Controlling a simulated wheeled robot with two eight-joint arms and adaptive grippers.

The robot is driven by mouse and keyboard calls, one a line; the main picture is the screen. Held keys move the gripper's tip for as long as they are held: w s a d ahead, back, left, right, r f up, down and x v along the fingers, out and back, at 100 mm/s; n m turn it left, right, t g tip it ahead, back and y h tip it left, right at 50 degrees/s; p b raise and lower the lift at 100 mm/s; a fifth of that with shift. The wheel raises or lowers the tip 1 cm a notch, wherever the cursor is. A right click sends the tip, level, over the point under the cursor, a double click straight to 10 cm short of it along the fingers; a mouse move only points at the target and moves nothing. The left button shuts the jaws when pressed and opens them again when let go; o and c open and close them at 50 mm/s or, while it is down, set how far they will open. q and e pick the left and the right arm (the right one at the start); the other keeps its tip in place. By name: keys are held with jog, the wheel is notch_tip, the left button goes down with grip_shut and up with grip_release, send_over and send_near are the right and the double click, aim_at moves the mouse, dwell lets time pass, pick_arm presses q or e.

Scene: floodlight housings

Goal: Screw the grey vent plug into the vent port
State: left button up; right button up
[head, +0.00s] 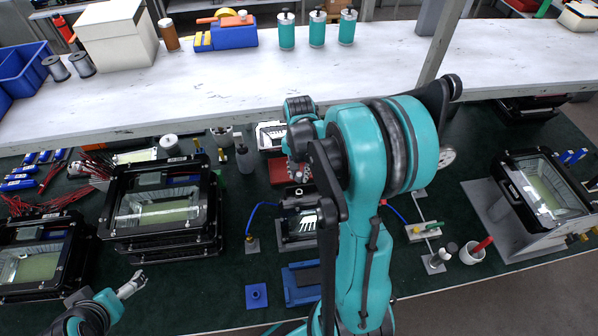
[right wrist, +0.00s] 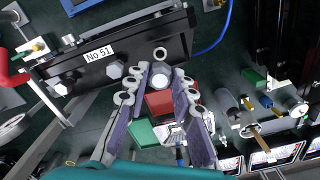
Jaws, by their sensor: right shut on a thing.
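In the right wrist view, my right gripper (right wrist: 162,76) has its two purple-padded fingers closed on a small light grey round piece (right wrist: 160,83), which looks like the vent plug. Just beyond the fingertips is the black wall of a floodlight housing (right wrist: 115,58) labelled No 51. In the head view this housing (head: 299,222) sits at the middle of the bench, partly behind my right arm. My left gripper (head: 131,286) is at lower left, away from it.
Stacked housings (head: 163,210) stand at left, another housing (head: 545,190) at right. A red block (head: 279,171) lies behind the middle housing and a blue fixture (head: 301,284) in front. A white shelf (head: 240,85) runs across the back. Green bench is bare at centre left.

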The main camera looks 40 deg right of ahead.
aim_at(299, 183)
jog(key=shift+f+b, duration=1.65)
jog(key=shift+f, duration=0.5)
jog(key=shift+b, duration=0.35)
jog(key=shift+f+b, duration=1.4)
jog(key=shift+f, duration=0.05)
jog(key=o, duration=1)
jog(key=shift+r, duration=0.1)
notch_tip(299, 183, up, 12)
jog(key=shift+f, duration=0.1)
